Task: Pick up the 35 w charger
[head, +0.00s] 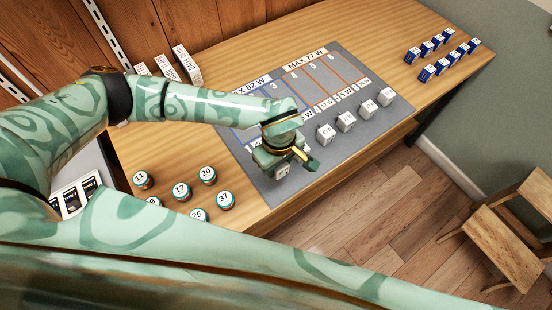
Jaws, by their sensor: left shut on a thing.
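My left gripper (292,158) is shut on a white charger (282,171) at the front left of the grey mat (262,186). The gripper covers most of this charger, and I cannot read its wattage. Several other white cube chargers stand in a row along the mat's front edge: one (325,133) just right of the gripper, then others (346,121), (367,107) and (386,96) further right. Their labels are too small to read surely. My right gripper is not in view.
Round numbered pieces (181,191) stand left of the mat on the wooden table (225,50). Small blue blocks (427,73) stand in two rows at the far right. White boxes (187,66) stand at the back left. Wooden stools (505,245) are at the lower right.

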